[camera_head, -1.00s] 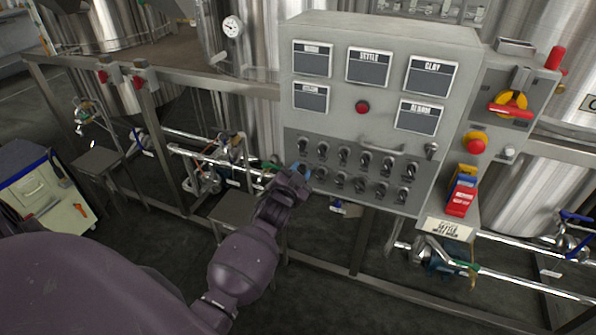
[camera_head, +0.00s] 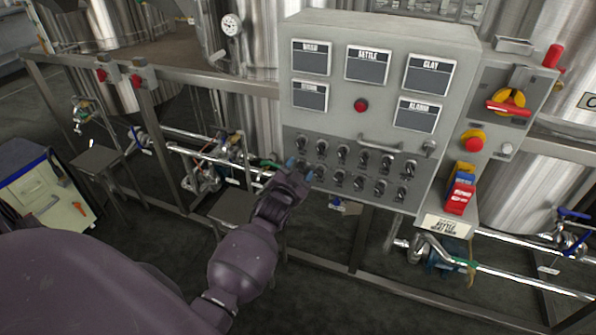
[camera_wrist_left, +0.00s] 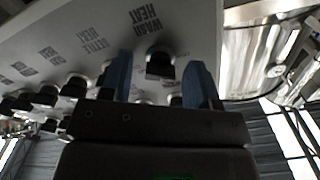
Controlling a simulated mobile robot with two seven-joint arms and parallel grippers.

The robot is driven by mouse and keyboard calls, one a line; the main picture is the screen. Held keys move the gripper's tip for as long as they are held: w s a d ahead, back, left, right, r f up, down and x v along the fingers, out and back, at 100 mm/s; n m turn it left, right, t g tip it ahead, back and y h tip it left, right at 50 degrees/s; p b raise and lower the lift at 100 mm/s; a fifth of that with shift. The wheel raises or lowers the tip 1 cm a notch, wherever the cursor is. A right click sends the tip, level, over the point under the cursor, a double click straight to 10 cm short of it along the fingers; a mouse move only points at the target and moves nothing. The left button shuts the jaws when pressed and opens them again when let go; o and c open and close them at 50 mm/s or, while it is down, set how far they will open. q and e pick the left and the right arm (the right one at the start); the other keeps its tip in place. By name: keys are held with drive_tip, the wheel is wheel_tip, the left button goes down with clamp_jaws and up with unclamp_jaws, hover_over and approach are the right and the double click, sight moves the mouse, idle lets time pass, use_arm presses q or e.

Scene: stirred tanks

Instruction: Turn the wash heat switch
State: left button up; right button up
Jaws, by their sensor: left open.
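The wash heat switch (camera_wrist_left: 158,63) is a small black knob on the grey panel in the left wrist view, just below its printed "WASH HEAT" label (camera_wrist_left: 143,17). My left gripper (camera_wrist_left: 160,84) is open, with one blue finger on each side of the switch. I cannot tell whether either finger touches it. In the head view my left gripper (camera_head: 300,169) is at the lower left corner of the control panel (camera_head: 365,132), at the left end of the lower switch row. It largely hides the switch there. My right gripper is not in view.
Several similar switches (camera_head: 364,158) sit close by in two rows. A bar handle (camera_head: 380,145) is above them. A side box carries a red-and-yellow rotary handle (camera_head: 509,102) and a red stop button (camera_head: 473,143). Metal frame rails and pipes run behind and below.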

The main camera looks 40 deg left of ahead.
use_arm(q)
drive_tip(key=v, duration=1)
drive_tip(key=shift+s+p, duration=0.4)
drive_tip(key=s+d+f+n+g+h, duration=0.1)
drive_tip(key=s+d+f+g+h, duration=0.1)
drive_tip(key=s+f, duration=0.4)
drive_tip(key=s+d+f+n+g+h, duration=0.1)
drive_tip(key=s+d+f+g, duration=0.3)
drive_tip(key=s, duration=1)
wheel_tip(320, 180, down, 3)
drive_tip(key=shift+s+d+f+h, duration=0.2)
drive_tip(key=shift+d+h, duration=0.4)
drive_tip(key=shift+d, duration=0.45)
